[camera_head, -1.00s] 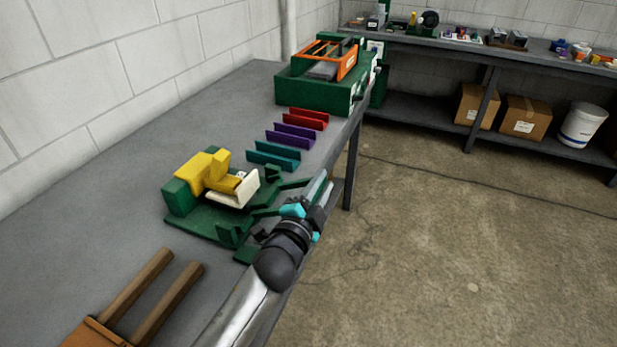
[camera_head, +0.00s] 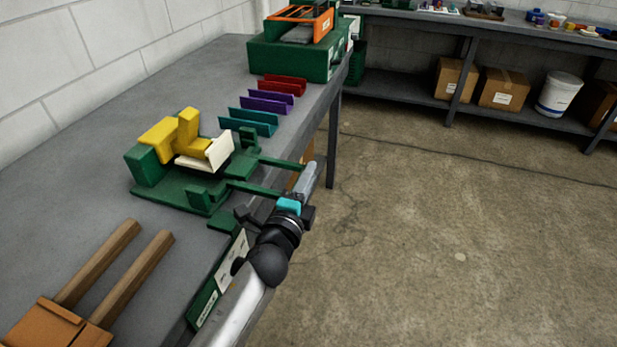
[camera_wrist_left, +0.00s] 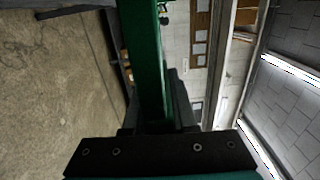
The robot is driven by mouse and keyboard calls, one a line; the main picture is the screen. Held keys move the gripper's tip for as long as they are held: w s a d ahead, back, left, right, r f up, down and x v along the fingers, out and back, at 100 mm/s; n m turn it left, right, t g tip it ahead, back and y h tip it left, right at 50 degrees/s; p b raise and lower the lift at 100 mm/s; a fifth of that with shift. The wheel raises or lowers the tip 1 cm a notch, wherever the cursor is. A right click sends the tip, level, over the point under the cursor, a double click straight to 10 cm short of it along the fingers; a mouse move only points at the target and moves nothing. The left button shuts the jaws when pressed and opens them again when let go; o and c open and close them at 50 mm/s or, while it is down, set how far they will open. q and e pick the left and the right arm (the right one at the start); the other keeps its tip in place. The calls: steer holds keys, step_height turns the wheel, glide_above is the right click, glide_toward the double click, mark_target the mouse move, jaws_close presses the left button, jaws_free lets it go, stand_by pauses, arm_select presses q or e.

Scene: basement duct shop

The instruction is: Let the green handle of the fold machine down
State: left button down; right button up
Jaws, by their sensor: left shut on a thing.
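The fold machine (camera_head: 168,196) sits on the bench near its right edge, with a green base, yellow blocks and a bent cream sheet (camera_head: 213,152). Its green handle (camera_head: 252,187) has two thin arms that reach right, out past the bench edge. My left gripper (camera_head: 303,190) is shut on the outer end of the handle, beyond the edge. In the left wrist view a green bar of the handle (camera_wrist_left: 143,60) runs down to the gripper. The fingertips and exact contact are partly hidden. My right gripper is not in view.
Teal channel (camera_head: 250,122), purple and red bent pieces lie behind the machine. A green box (camera_head: 290,60) with an orange frame stands farther back. A brown wooden two-pronged item (camera_head: 100,262) lies in front. The floor right of the bench is open.

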arm_select(q)
steer(key=shift+f, duration=0.2)
steer(key=c, duration=0.7)
jaws_free()
step_height(320, 180, up, 20)
steer(key=p, duration=0.9)
steer(key=shift+p, duration=0.4)
steer(key=shift+c, duration=0.2)
